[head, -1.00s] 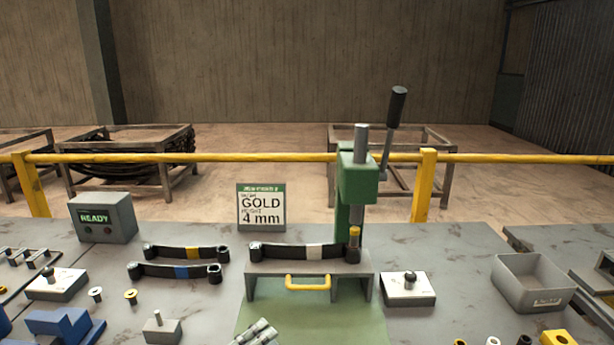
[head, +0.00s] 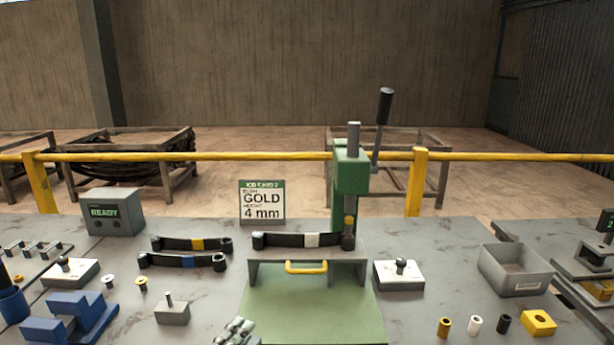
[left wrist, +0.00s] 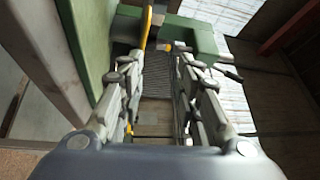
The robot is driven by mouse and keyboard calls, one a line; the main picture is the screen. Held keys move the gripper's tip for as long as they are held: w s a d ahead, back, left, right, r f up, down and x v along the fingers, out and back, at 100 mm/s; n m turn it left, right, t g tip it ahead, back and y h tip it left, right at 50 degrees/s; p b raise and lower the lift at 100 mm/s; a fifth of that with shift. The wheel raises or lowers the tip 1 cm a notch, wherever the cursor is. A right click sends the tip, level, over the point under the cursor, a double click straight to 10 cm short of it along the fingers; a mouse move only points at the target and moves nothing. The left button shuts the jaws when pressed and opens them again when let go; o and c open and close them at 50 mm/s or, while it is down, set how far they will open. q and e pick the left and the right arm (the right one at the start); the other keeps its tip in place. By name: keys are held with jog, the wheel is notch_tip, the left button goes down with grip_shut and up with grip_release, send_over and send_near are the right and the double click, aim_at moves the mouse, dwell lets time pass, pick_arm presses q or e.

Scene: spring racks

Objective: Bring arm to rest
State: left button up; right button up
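My left gripper (head: 236,330) shows at the bottom edge of the head view, low in front of the green press (head: 352,176). Only its finger end is in the picture. In the left wrist view its two fingers (left wrist: 165,65) stand apart with an empty gap between them. The press holds a dark leaf spring with a white band (head: 311,240) on its grey stand. A gold piece (head: 349,222) sits under the ram at the spring's right eye. The press lever (head: 384,107) points up. My right gripper is not in view.
Two leaf springs, yellow-banded (head: 197,244) and blue-banded (head: 188,261), lie left of the press. A blue block (head: 72,318) and grey post block (head: 172,313) stand front left. A grey bin (head: 515,270) stands at right. The green mat (head: 315,308) is largely clear.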

pick_arm(q)
jog(key=s+a+f+n+g+y, duration=0.3)
jog(key=s+a+f+n+y, duration=0.4)
jog(key=a+n+y, duration=0.55)
jog(key=s+d+f+n+g+h, duration=0.1)
jog(key=s+d+f+n+g, duration=0.2)
jog(key=s, duration=0.5)
jog(key=s+f+n+g+h, duration=0.1)
jog(key=s+f+n+g, duration=0.2)
jog(key=s, duration=0.4)
jog(key=s+d+f+n+g+h, duration=0.1)
jog(key=s+d+f+n+g, duration=0.15)
jog(key=s+g, duration=0.4)
jog(key=s+f+m, duration=0.1)
jog(key=s+f, duration=0.1)
jog(key=f, duration=1.2)
jog(key=s+f, duration=0.2)
jog(key=f, duration=1.2)
jog(key=s+a+f, duration=0.3)
jog(key=s+f, duration=1.1)
jog(key=s, duration=0.3)
jog(key=shift+f+g, duration=0.4)
jog(key=shift+g, duration=0.05)
